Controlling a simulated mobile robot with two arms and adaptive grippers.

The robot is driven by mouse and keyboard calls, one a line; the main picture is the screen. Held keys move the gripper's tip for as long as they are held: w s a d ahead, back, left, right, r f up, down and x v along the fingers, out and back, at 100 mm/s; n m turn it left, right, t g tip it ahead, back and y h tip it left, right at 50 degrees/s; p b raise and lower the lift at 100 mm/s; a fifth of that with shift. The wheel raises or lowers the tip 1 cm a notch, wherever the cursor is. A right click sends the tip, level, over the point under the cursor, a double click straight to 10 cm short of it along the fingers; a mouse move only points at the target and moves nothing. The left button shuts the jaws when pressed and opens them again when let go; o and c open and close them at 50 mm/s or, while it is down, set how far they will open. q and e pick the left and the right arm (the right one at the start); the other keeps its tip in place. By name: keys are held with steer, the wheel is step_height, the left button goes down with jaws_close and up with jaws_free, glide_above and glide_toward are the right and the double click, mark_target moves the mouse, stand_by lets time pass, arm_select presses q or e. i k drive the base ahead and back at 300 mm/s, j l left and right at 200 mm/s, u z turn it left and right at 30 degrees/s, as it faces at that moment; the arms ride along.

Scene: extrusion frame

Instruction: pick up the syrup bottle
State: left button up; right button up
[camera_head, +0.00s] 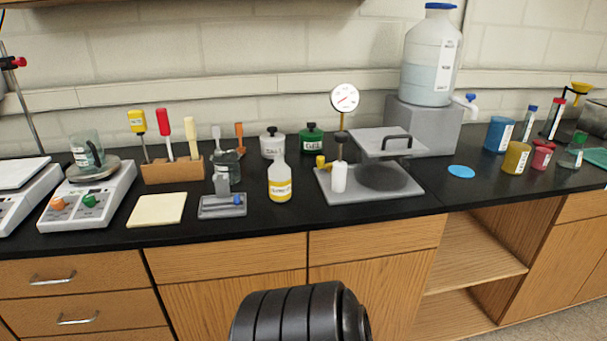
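A small clear bottle (279,186) with yellow liquid, a pale narrow neck and a label stands upright near the front of the black bench, left of the middle. It may be the syrup bottle, but its label is too small to read surely. It is fully in view with nothing in front of it. Neither of my grippers is in view. A black ribbed part at the bottom middle seems to be mine.
The black benchtop (150,235) is crowded. A grey device (215,206) is left of the bottle, and a gauge press (395,198) is right. Lidded jars (271,146) stand behind. A wooden tool rack (172,171) is farther left. A large water jug (428,65) stands behind right.

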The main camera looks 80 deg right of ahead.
mark_target(279, 176)
steer(key=z, duration=2.55)
